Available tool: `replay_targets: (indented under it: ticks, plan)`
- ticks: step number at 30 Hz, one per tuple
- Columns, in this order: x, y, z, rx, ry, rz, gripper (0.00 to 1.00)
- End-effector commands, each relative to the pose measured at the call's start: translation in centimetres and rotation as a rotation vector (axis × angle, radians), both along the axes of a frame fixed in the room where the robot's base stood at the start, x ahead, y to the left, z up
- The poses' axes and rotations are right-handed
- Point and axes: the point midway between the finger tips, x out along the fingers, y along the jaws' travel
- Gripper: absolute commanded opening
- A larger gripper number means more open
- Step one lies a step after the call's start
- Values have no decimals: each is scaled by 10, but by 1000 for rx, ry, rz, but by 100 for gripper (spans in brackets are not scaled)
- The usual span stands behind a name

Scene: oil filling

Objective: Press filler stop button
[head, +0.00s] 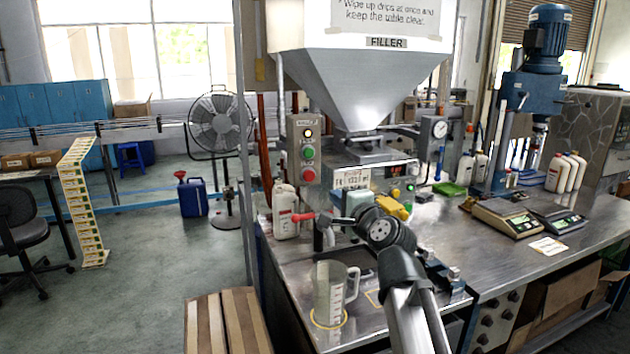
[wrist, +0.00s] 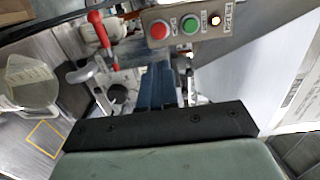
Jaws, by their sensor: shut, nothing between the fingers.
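The filler (head: 362,75) is a large steel hopper over a bench unit. A grey button box (head: 298,150) is fixed at its left, with a lit lamp on top, a green button (head: 309,152) in the middle and a red button (head: 309,176) at the bottom. In the wrist view the red button (wrist: 159,30) is left of the green button (wrist: 190,27), and the lamp glows at right. My gripper (wrist: 158,72) is shut and empty, its blue fingers below the button box and apart from it. In the head view my gripper (head: 355,203) is right of and below the box.
A clear measuring jug (head: 329,291) stands on a yellow ring on the steel bench. A red-handled lever (head: 305,217) and a white bottle (head: 285,212) are near the gripper's left. A second panel (head: 378,182) with buttons is behind it. Scales and bottles stand at right.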

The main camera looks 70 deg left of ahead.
Motion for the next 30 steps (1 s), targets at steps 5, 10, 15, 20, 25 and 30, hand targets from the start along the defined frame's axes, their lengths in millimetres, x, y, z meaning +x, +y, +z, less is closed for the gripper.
replay_targets:
  ticks: [5, 10, 15, 20, 25, 30]
  plan:
    - [0, 2, 0, -1, -2, 0, 0]
    - [0, 11, 0, -1, -2, 1, 0]
    - [0, 31, -1, -2, -2, 1, 0]
    - [0, 57, -1, -2, -2, 1, 0]
    - [-2, 87, -1, -1, -3, 1, 0]
    - [-2, 116, -3, -2, -3, 1, 0]
